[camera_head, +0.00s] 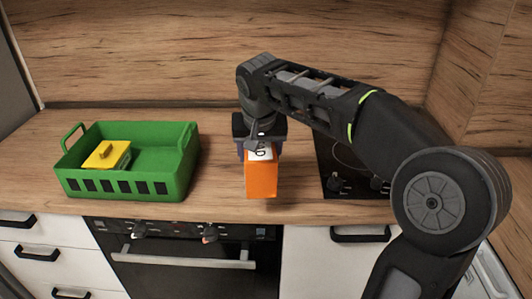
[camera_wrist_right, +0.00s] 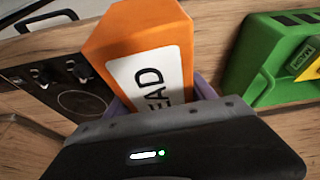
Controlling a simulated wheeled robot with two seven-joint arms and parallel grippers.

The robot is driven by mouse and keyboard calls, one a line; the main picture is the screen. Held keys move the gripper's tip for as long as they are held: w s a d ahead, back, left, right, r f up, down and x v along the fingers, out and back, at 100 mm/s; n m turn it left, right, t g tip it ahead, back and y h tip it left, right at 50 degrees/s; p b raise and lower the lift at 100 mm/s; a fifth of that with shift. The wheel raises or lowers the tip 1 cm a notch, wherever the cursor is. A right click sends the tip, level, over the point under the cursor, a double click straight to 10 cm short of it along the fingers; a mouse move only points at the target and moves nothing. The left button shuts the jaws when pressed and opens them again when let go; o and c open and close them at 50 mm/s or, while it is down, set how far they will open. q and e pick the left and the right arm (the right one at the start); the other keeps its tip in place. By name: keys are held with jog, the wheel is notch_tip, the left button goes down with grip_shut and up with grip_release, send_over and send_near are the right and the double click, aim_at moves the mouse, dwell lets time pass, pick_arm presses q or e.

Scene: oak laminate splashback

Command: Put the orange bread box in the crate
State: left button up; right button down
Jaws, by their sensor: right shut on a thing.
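The orange bread box (camera_head: 262,181) is in the middle of the head view, above or on the wooden counter near its front edge; whether it touches the counter is unclear. My right gripper (camera_head: 261,150) points down and is shut on its upper part. In the right wrist view the orange bread box (camera_wrist_right: 125,35), with a white label, sits between the fingers of my right gripper (camera_wrist_right: 160,100). The green crate (camera_head: 180,175) stands on the counter to the left, with a yellow-topped box (camera_head: 106,153) in its left part. The crate (camera_wrist_right: 262,60) also shows in the right wrist view. My left gripper is not in view.
A dark hob (camera_head: 342,165) lies right of the bread box, partly behind my right arm. The wooden counter (camera_head: 221,170) is clear between crate and bread box. An oven (camera_head: 180,255) and drawers are below the front edge. The crate's right half is empty.

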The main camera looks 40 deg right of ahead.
pick_arm(q)
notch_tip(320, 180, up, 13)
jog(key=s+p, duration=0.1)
jog(key=p, duration=1.2)
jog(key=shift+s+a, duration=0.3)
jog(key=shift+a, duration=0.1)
pick_arm(e)
jog(key=w+a+r+n+y, duration=0.1)
jog(key=w+a+r+n, duration=0.1)
jog(key=a, duration=0.6)
jog(key=w+a+r+n+y, duration=0.1)
jog(key=w+a+r+n, duration=0.2)
jog(key=a, duration=0.5)
jog(key=shift+w+a+r+n+t, duration=0.4)
jog(key=shift+w+n, duration=0.3)
jog(key=shift+w, duration=0.3)
